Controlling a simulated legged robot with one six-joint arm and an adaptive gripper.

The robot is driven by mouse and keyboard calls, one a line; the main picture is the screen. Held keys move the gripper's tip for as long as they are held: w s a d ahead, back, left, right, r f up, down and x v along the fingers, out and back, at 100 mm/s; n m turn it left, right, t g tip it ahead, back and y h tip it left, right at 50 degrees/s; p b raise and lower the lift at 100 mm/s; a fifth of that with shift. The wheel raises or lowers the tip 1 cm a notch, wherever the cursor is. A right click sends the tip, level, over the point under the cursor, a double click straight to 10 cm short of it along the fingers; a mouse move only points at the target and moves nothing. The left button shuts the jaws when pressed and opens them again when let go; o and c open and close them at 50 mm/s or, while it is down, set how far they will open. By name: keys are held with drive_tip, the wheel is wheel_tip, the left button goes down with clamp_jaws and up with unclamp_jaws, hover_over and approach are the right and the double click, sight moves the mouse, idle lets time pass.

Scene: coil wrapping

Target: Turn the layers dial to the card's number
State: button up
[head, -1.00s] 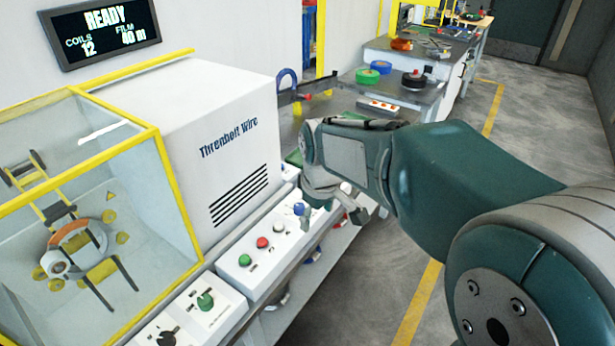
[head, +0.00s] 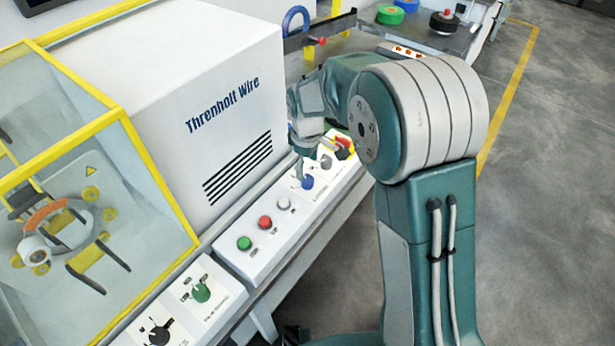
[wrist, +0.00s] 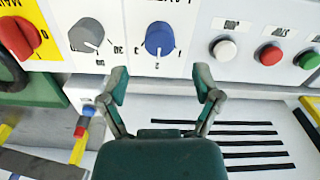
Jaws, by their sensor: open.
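The blue dial (wrist: 160,38) sits on the white control panel (wrist: 205,75), with 1, 2 and 3 printed around it, upside down in the wrist view. Its heading is cut off at the top edge, and its exact pointer setting is hard to read. In the head view the blue dial (head: 307,182) stands just below my gripper (head: 303,160). My gripper (wrist: 161,84) is open in the wrist view, its two fingertips apart and empty. The dial appears between and beyond them, with no contact visible. I see no card with a number.
A grey dial (wrist: 87,35) and a red switch (wrist: 18,38) are beside the blue dial. White (wrist: 224,48), red (wrist: 270,54) and green (wrist: 309,60) buttons are on its other side. The white machine housing (head: 205,90) rises behind the panel.

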sight(307, 178)
wheel_tip(307, 178, down, 6)
drive_tip(key=shift+r, duration=0.1)
clamp_jaws()
